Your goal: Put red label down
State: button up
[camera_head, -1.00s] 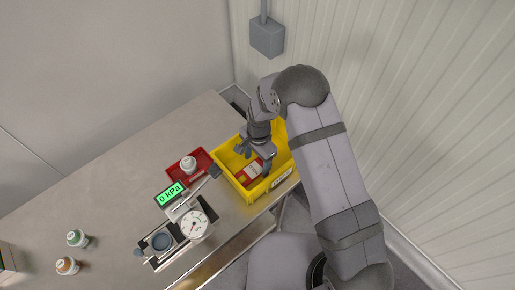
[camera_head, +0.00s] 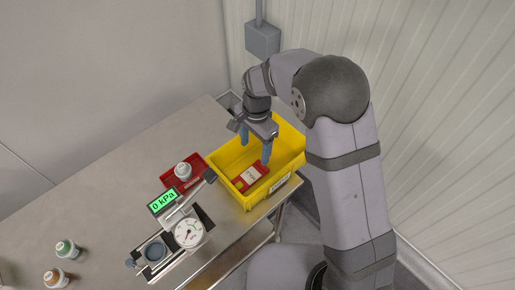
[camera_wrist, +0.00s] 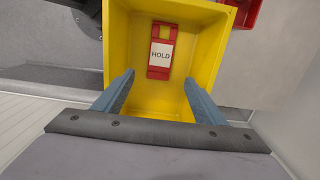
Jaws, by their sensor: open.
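The red label (camera_head: 250,177) lies flat on the floor of the yellow bin (camera_head: 290,142), near the bin's front left corner. In the wrist view the red label (camera_wrist: 161,70) shows a white panel reading HOLD, near the wall of the yellow bin (camera_wrist: 119,40) at the top of that picture. My gripper (camera_head: 254,148) is open and empty above the bin. In the wrist view its two blue-grey fingers (camera_wrist: 160,98) are spread wide, with the label beyond and between them, touching neither.
A red tray (camera_head: 170,180) with a white-capped bottle (camera_head: 183,171) is left of the bin. A gauge rig (camera_head: 188,233) with a green 0 kPa display (camera_head: 163,201) stands in front of it. The table's back left is clear.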

jog(key=shift+d, duration=0.1)
jog(key=s+d+r+n, duration=0.2)
jog(key=s+d+n, duration=0.2)
jog(key=s+d, duration=0.4)
jog(key=s+d+r+n, duration=0.3)
jog(key=s+d+n, duration=0.2)
jog(key=s+d, duration=0.4)
jog(key=shift+s+d+r, duration=0.2)
jog(key=shift+s+d, duration=0.1)
jog(key=shift+d, duration=0.5)
jog(key=shift+f, duration=0.1)
notch_tip(320, 180, down, 22)
jog(key=b, duration=2.2)
